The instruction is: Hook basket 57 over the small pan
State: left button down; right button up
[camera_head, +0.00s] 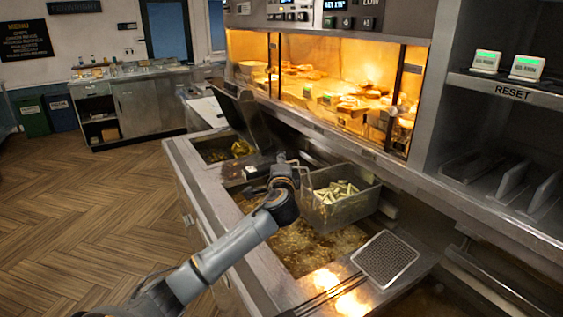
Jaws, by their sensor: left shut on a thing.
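A grey wire basket (345,211) holding pale chips hangs in the middle of the view, above the large oil-filled pan (310,250). No number is readable on it. My left gripper (296,179) reaches in from the lower left and is shut on the basket at its left end, where the handle is mostly hidden by the gripper. The basket looks roughly level. A smaller pan (222,150) with golden oil lies farther back, to the left of the basket, with a dark raised lid (247,118) beside it. My right gripper is not in view.
A flat mesh skimmer (385,260) lies on the range's front right, with long dark handles. A lit glass warming cabinet (330,85) runs behind the pans. A shelf with two timers (486,61) stands right. The wooden floor (110,200) at left is clear.

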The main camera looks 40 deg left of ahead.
pick_arm(q)
jog(key=c, duration=1.1)
grip_release()
jog(key=shift+f, duration=0.15)
jog(key=v, duration=1.2)
